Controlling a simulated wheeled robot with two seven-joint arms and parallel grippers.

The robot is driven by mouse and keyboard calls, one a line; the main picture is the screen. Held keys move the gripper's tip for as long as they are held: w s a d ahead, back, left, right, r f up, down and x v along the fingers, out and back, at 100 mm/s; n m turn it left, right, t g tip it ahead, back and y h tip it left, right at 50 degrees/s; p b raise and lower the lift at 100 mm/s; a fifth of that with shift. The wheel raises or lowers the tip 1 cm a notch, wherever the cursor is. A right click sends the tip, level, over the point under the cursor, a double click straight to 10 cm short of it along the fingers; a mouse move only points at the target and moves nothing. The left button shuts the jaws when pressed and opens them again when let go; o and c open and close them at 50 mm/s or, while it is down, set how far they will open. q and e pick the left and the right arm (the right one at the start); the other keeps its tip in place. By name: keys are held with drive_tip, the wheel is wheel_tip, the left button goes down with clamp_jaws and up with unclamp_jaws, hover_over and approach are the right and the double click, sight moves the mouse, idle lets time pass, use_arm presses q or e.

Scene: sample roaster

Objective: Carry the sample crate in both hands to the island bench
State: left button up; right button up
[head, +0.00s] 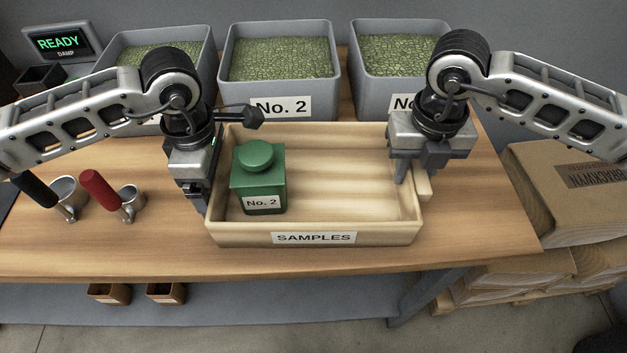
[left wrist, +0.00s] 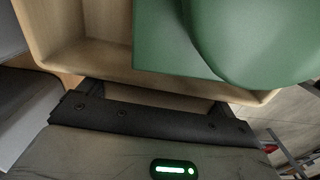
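The sample crate (head: 315,238) is a shallow pale wooden tray labelled SAMPLES, standing level on the wooden bench. A green No. 2 jar (head: 260,178) stands upright in its left part; the rest is empty. My left gripper (head: 194,200) is at the crate's left wall. In the left wrist view its dark fingers stand apart, with pale wood between them beside the wall (left wrist: 100,60); whether they press on it is unclear. My right gripper (head: 415,180) is at the right wall, beside a pale wooden handle (head: 424,187); its grip is partly hidden. The island bench is not identifiable.
Grey bins of green beans (head: 280,52) stand close behind the crate. Two handled metal cups (head: 66,192) lie left of my left gripper. A READY display (head: 58,43) is at the back left.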

use_arm(q)
drive_tip(key=shift+c, duration=0.6)
use_arm(e)
clamp_jaws()
use_arm(q)
drive_tip(key=shift+r, duration=0.2)
use_arm(e)
drive_tip(key=shift+r, duration=0.2)
use_arm(q)
wheel_tip(320, 180, up, 5)
drive_tip(key=p, duration=0.5)
drive_tip(key=shift+f, duration=0.1)
use_arm(e)
wheel_tip(320, 180, up, 5)
drive_tip(key=shift+f, duration=0.1)
